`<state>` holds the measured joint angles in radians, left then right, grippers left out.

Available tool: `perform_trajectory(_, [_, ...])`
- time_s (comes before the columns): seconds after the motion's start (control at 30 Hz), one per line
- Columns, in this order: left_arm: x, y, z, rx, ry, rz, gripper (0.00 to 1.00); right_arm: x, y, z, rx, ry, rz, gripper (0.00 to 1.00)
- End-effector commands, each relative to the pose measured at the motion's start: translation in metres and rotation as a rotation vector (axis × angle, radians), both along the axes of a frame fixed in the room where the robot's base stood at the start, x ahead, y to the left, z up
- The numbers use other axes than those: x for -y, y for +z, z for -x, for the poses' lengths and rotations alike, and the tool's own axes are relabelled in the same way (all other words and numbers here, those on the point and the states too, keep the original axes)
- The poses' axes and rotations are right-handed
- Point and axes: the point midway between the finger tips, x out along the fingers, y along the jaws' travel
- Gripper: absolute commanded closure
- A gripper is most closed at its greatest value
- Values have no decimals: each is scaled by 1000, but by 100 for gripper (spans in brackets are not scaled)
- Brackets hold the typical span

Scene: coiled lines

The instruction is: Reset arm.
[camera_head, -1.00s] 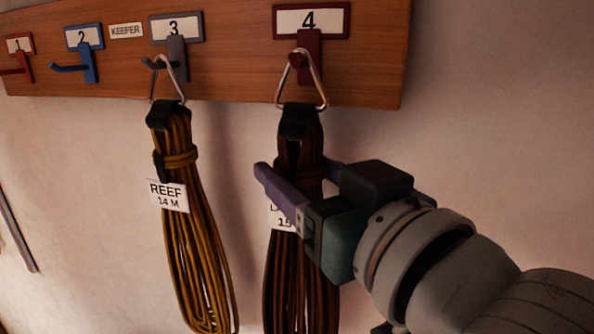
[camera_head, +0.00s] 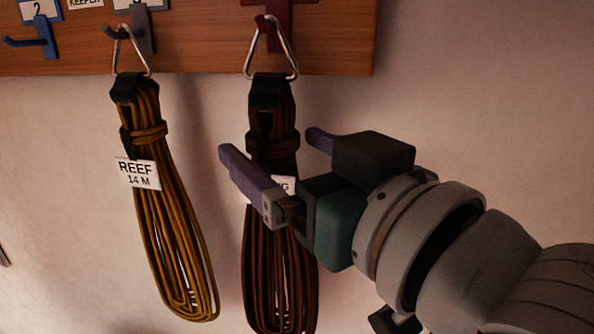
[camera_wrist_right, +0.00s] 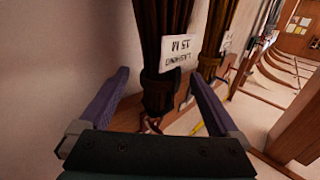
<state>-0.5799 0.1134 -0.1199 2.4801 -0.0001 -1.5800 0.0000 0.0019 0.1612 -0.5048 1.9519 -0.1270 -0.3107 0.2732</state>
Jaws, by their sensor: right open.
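My right gripper (camera_head: 268,143) is open in front of the dark brown coil (camera_head: 280,240), its jaws apart at the height of the coil's band. The coil hangs by a metal triangular ring (camera_head: 271,48) from the dark red hook (camera_head: 270,20). In the right wrist view the gripper's fingers (camera_wrist_right: 158,75) stand to either side of the coil's banded end (camera_wrist_right: 160,92), with a gap on each side. My left gripper is not in view.
A yellow-brown coil (camera_head: 175,240) tagged REEF 14 M hangs to the left from the grey hook (camera_head: 143,30). A blue hook (camera_head: 45,40) on the wooden board (camera_head: 195,45) is empty. The wall right of the board is bare.

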Motion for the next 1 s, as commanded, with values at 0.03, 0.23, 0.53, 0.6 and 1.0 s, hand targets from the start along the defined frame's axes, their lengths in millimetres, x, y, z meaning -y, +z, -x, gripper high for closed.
perform_trajectory(0.03, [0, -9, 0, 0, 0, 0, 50, 4, -5, 9, -1, 0, 0, 2])
perform_trajectory(0.23, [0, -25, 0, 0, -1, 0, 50, 20, -5, 40, 0, 1, -1, 2])
perform_trajectory(0.53, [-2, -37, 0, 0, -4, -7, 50, 35, -2, 67, -7, -4, 2, 2])
perform_trajectory(0.6, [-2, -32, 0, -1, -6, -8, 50, 41, -6, 68, -49, -26, 21, 2])
perform_trajectory(1.0, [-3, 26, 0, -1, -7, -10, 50, 146, -122, 173, -946, -274, 361, 2])
